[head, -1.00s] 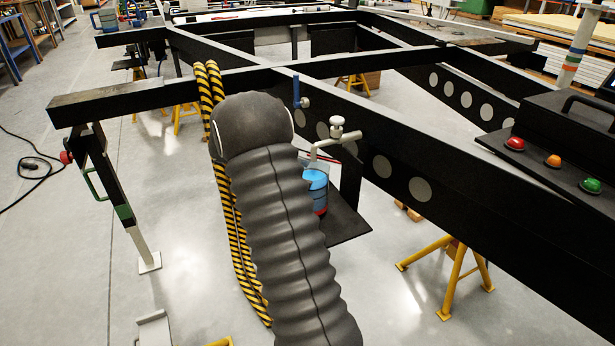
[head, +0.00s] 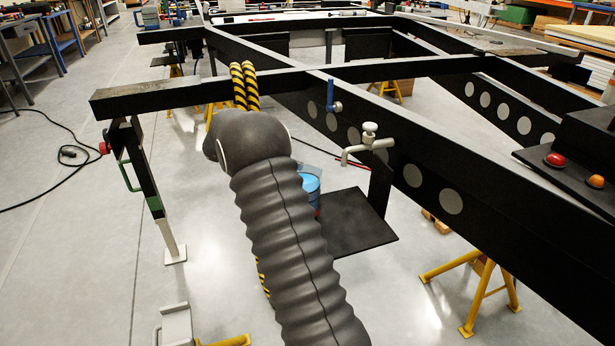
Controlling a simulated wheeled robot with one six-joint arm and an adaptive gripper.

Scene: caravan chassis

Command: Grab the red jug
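A clear container with blue inside (head: 309,184) shows partly behind my arm, at the left end of a small black shelf (head: 350,225). A sliver of red shows low on it, against my arm's edge. I cannot tell whether this is the red jug. No whole red jug is visible. My arm in its grey ribbed sleeve rises through the middle of the head view and covers part of this area. My gripper does not show; it is hidden or out of frame.
A pale tap (head: 368,140) juts over the shelf from the black chassis beam (head: 480,195). Yellow-and-black striped hoses (head: 244,85) hang over the crossbeam (head: 180,95) behind my arm. A yellow stand (head: 480,290) is at right.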

